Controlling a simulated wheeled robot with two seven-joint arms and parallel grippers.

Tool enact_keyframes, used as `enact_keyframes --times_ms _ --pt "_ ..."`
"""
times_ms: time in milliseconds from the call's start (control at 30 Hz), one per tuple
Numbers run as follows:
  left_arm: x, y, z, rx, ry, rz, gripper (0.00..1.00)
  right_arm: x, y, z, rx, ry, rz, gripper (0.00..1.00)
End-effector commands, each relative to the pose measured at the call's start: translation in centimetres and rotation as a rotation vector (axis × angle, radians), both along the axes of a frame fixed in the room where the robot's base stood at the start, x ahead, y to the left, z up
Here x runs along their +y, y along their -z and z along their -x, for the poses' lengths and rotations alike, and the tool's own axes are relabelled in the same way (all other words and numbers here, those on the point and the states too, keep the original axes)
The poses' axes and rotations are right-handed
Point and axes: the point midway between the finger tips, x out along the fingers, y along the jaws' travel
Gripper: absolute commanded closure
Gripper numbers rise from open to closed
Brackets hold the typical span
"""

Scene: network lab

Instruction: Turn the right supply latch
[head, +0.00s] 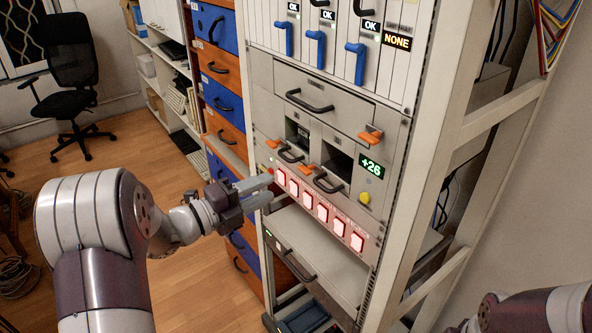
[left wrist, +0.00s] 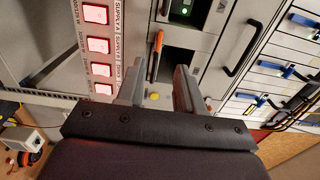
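Small orange latches show on the rack front in the head view. One orange latch (head: 307,169) is by the right supply bay (head: 338,163), beside its black handle (head: 327,184). Another is by the left bay, partly hard to make out. My left gripper (head: 268,188) is open and empty, apart from the panel, near the left end of the lit button row. In the left wrist view an orange latch (left wrist: 154,55) lies beyond the open fingers of the left gripper (left wrist: 160,88). My right gripper is out of view.
A rack shelf (head: 320,255) lies below. Blue-orange drawers (head: 222,62) stand left.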

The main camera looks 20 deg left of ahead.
Motion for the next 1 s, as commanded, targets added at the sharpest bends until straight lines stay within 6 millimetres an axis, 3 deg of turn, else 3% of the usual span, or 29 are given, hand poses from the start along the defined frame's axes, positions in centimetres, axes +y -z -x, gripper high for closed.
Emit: enact_keyframes --times_ms 100,333,733,867,1000 --pt "-2.2 -0.4 -2.6 0.003 0.006 0.002 0.64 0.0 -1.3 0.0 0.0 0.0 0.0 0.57" --pt "-4.8 -0.2 -6.1 0.003 0.0 0.002 0.64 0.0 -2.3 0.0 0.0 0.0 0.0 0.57" --pt "-5.6 0.0 -7.1 0.003 -0.003 0.003 0.64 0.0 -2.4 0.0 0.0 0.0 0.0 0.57" --pt "-5.5 0.0 -7.1 0.004 -0.003 0.002 1.0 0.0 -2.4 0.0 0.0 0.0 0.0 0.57" --pt "-5.6 0.0 -7.1 0.004 -0.003 0.002 1.0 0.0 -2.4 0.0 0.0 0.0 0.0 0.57"
